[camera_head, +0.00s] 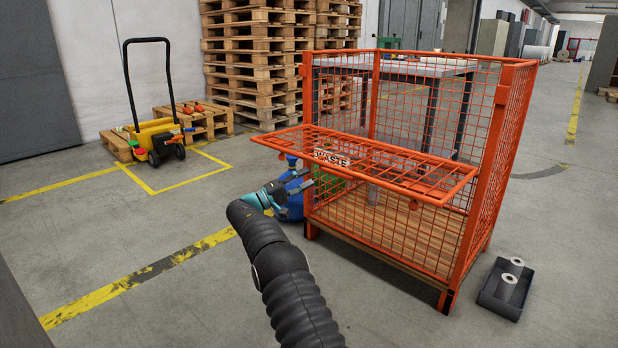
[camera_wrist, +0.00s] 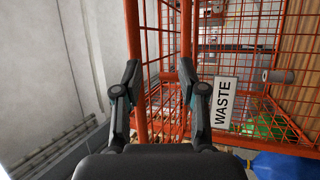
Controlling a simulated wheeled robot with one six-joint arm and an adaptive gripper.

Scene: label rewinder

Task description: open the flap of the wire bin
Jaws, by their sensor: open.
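The wire bin (camera_head: 493,165) is an orange mesh cage on the floor. Its flap (camera_head: 400,170) stands out from the front at mid-height, roughly level, leaving the upper front clear. A white WASTE sign (camera_head: 331,158) is on the flap and shows sideways in the wrist view (camera_wrist: 222,102). My gripper (camera_head: 304,180) is open, just below the flap's left part. In the wrist view, orange bars pass behind or between the fingers (camera_wrist: 160,78); I cannot tell whether they touch.
A blue container (camera_head: 291,205) stands beside the bin's left front corner, partly hidden by my gripper. A dark tray (camera_head: 488,291) with rolls lies right of the bin. Stacked pallets (camera_head: 255,60), a metal table (camera_head: 425,67) and a yellow trolley (camera_head: 155,137) stand behind.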

